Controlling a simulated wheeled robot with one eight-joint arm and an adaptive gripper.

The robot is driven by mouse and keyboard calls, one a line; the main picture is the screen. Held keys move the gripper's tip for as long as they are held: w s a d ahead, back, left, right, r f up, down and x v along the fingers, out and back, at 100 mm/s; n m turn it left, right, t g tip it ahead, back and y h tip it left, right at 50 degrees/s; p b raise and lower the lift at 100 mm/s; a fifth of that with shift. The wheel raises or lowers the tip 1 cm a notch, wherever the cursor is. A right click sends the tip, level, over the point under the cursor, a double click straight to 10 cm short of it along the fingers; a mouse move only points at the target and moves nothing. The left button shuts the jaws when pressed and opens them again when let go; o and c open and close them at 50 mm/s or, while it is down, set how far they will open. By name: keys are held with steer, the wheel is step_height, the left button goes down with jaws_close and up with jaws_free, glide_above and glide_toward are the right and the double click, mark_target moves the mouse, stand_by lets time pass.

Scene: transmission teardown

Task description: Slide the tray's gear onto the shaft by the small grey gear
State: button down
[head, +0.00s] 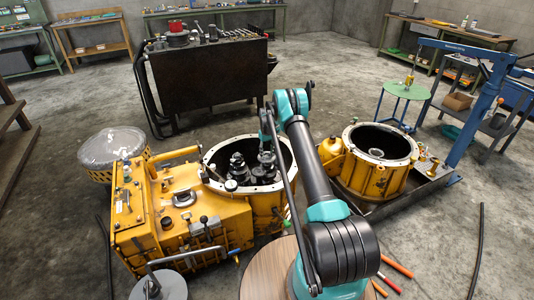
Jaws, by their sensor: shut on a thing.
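My gripper (267,160) is small and dark in the head view, at the end of my arm, over the round opening of the yellow transmission housing (265,212). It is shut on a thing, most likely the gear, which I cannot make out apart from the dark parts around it. A dark shaft stack (238,168) stands upright in the opening, just left of my gripper. A small grey round part (231,184) shows low at its front; I cannot tell if it is the small grey gear. Whether the held thing touches a shaft cannot be seen.
A second yellow housing (388,175) stands at right on a dark tray (392,203), near a blue hoist (470,130). A dark tool cabinet (210,85) stands behind. A round wooden top (262,268) is in front.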

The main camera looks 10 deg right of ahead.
mark_target(267, 156)
steer(key=shift+f, duration=0.25)
steer(key=shift+f, duration=1.45)
steer(key=shift+f, duration=0.2)
steer(key=shift+c, duration=1.5)
jaws_free()
steer(key=shift+r, duration=4)
